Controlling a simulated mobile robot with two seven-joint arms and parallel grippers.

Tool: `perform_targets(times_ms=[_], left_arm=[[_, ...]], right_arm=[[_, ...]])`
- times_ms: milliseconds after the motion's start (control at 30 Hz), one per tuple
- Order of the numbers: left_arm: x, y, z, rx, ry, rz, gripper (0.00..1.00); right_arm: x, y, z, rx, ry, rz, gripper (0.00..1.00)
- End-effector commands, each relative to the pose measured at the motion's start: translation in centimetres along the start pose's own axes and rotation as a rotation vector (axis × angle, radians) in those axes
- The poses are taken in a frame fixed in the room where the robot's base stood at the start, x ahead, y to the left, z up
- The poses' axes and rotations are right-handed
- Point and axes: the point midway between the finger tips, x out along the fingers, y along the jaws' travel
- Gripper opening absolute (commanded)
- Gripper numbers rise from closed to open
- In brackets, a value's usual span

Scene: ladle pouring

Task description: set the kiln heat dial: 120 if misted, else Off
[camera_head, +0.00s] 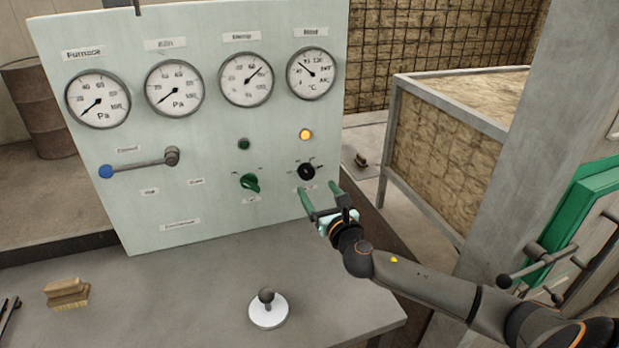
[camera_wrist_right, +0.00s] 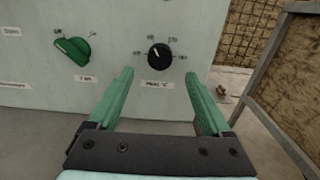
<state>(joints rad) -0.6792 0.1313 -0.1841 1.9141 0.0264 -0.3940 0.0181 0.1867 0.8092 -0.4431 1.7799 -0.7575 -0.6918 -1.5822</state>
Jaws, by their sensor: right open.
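The black heat dial (camera_head: 306,172) is low on the right of the pale green panel (camera_head: 215,150). In the right wrist view the dial (camera_wrist_right: 158,57) has a white mark pointing up and slightly left; its small scale labels are too blurred to read surely. The kiln gauge (camera_head: 174,88) is second from left, its needle pointing lower left. Its needle and numbers show; I see no clear misting. My right gripper (camera_head: 318,188) is open and empty, just in front of and below the dial, its green fingers (camera_wrist_right: 157,76) spread either side, apparently not touching it. My left gripper is out of view.
A green knob (camera_head: 250,183) is left of the dial, and an amber lamp (camera_head: 305,134) above it. A blue-tipped lever (camera_head: 140,165) sticks out further left. On the bench are a brush (camera_head: 67,293) and a ball-topped white base (camera_head: 268,309). The bench's middle is clear.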

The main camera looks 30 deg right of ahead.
Motion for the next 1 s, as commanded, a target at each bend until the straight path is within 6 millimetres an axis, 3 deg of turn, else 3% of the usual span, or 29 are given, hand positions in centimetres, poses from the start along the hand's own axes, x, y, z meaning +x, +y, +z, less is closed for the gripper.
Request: perform_targets(times_ms=[200, 400, 833, 1000], left_arm=[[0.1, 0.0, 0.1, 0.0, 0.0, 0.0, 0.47], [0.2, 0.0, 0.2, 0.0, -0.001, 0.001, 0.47], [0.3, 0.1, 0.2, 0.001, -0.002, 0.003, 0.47], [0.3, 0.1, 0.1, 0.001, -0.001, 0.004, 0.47]], right_arm=[[3.8, 0.0, 0.0, 0.004, 0.0, -0.001, 0.83], [5.8, 0.0, 0.0, 0.002, 0.0, -0.001, 0.83], [6.5, 0.1, -0.1, 0.002, 0.001, 0.001, 0.83], [6.5, 0.1, -0.1, 0.002, 0.001, 0.001, 0.64]])
